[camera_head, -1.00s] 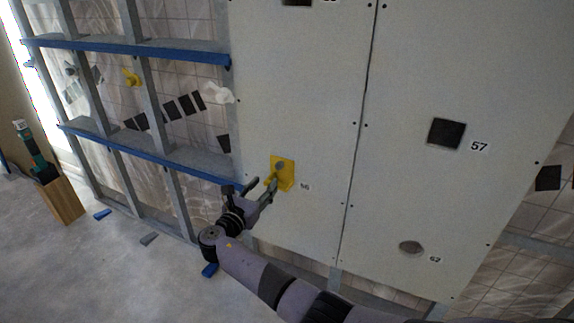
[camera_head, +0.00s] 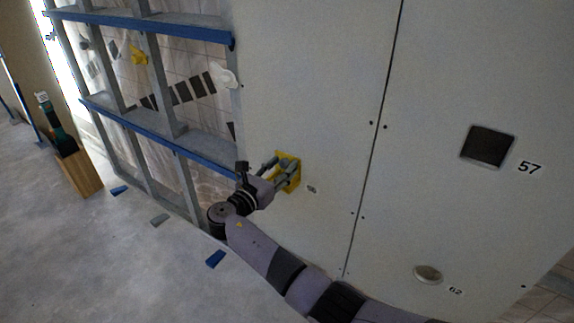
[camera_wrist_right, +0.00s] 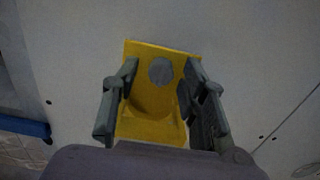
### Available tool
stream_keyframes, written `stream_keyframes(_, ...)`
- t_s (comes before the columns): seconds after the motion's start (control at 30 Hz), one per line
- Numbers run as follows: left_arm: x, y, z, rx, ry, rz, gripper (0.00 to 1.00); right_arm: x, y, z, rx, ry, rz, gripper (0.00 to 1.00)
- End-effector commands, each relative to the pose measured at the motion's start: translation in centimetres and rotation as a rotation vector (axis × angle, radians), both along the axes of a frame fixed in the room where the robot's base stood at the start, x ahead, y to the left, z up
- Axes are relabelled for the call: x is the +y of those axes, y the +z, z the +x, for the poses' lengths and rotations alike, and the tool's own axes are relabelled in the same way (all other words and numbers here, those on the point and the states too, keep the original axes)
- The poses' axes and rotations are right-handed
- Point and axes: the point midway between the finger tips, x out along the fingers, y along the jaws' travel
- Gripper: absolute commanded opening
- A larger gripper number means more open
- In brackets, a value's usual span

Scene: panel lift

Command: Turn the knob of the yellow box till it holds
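The yellow box (camera_head: 295,184) sits on the pale wall panel, left of the long seam. In the right wrist view the yellow box (camera_wrist_right: 150,127) fills the middle, with a round grey knob (camera_wrist_right: 161,70) on its face. My right gripper (camera_head: 284,168) is at the box, with its fingers pointing at it. In the right wrist view the fingers of my right gripper (camera_wrist_right: 161,72) stand apart, one on each side of the knob, with a visible gap to it. I cannot tell how far the tips are from the box face. My left gripper is not in view.
An open metal stud frame (camera_head: 150,70) with blue edges stands at left. A wooden block (camera_head: 80,174) stands on the floor.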

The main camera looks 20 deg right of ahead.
Motion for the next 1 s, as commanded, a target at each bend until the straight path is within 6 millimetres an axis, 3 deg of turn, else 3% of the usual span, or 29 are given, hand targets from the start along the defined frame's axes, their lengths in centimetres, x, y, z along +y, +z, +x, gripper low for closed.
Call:
stream_keyframes(0.27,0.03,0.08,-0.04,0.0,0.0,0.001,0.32,0.05,0.05,0.0,-0.001,0.0,0.001,0.39)
stream_keyframes(0.83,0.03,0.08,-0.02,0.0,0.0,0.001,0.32,0.01,0.02,0.0,0.0,0.0,0.0,0.01)
stream_keyframes(1.0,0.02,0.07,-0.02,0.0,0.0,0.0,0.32,0.01,0.02,0.01,0.0,0.0,0.0,0.0)
